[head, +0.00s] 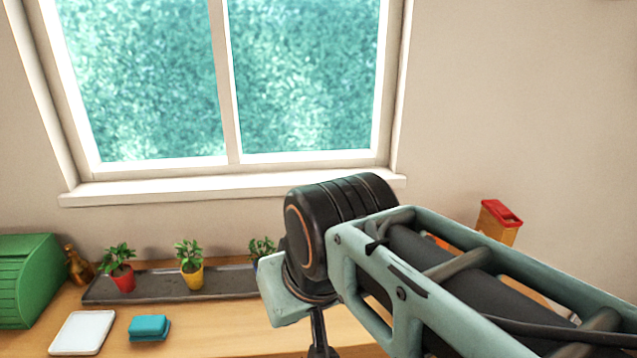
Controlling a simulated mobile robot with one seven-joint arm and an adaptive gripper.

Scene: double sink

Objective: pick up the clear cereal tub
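A tub with a red lid (500,214) and orange-tan contents stands at the right, near the back wall. It looks like the cereal tub. Its lower part is hidden behind my arm. My arm crosses the lower right of the head view, in front of the tub. A dark part at the arm's end, seemingly my gripper (320,340), points down over the counter at the bottom edge, left of the tub and apart from it. Its fingertips are not clear, so I cannot tell whether it is open or shut.
On the wooden counter (220,325), a dark tray (150,287) holds small potted plants. A green bread box (28,280), a brown figurine (78,266), a white board (83,332) and teal cloths (149,327) are at left. A window (230,80) is behind.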

